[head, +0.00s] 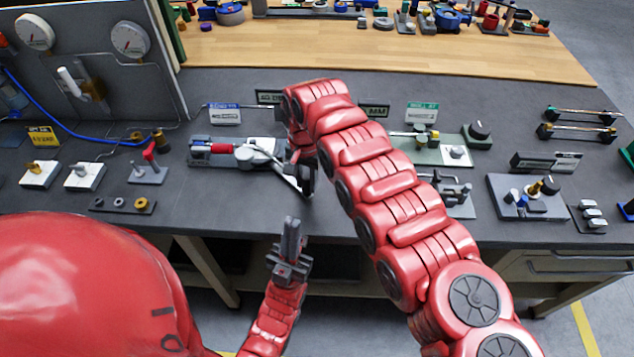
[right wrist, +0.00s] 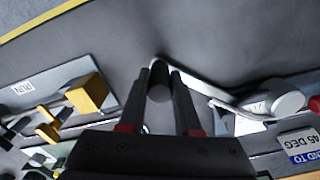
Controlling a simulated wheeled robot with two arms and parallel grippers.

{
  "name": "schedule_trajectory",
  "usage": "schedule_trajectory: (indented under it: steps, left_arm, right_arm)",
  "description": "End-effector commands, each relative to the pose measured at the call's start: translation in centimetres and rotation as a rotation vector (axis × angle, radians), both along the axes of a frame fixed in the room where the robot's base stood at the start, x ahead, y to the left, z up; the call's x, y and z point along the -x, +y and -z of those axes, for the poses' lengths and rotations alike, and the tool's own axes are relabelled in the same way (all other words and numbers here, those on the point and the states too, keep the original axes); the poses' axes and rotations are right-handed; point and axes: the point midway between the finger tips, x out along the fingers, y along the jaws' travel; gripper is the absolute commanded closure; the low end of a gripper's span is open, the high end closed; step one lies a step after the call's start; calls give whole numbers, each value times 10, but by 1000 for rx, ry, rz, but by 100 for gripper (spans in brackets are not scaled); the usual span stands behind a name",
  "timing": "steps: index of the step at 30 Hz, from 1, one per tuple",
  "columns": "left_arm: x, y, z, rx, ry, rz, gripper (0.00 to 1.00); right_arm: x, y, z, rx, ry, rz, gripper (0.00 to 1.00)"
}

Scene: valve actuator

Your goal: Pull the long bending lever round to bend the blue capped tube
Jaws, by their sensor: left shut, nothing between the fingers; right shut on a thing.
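The tube bender (head: 235,152) sits on the dark bench left of centre in the head view, with a red part and a pale round head. Its long silver lever (head: 284,171) slants from the head toward the bench's front edge; it also shows in the right wrist view (right wrist: 225,98). My right gripper (right wrist: 160,85) is shut on the lever's dark end grip; in the head view this gripper (head: 304,182) is partly hidden by my arm. My left gripper (head: 291,222) is shut and empty, in front of the bench edge. I cannot make out the blue capped tube clearly.
A blue-topped sign (head: 225,114) stands behind the bender. Small valve blocks (head: 83,176) and a tray with rings (head: 123,205) lie to the left. A green plate fixture (head: 432,150) and a grey fixture (head: 530,197) stand to the right. Bare bench lies in front of the bender.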

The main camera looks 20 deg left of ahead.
Motion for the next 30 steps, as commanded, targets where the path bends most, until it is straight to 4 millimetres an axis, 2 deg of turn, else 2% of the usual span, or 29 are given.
schedule_trajectory:
  steps: [12, 13, 17, 26, 30]
  left_arm:
    - [0, 0, 1, 0, 0, 0, 100]
    - [0, 0, 1, 0, 0, 0, 100]
    - [0, 0, 1, 0, 0, 0, 100]
    - [0, 0, 1, 0, 0, 0, 100]
    - [0, 0, 5, 0, 0, 0, 100]
  right_arm:
    - [3, 2, 1, 3, 6, -7, 100]
    - [3, 2, 1, 3, 6, -7, 63]
    - [3, 2, 1, 2, 4, -6, 39]
    - [2, 2, -1, 1, 2, -5, 38]
    - [0, 2, -11, -1, -1, -4, 38]
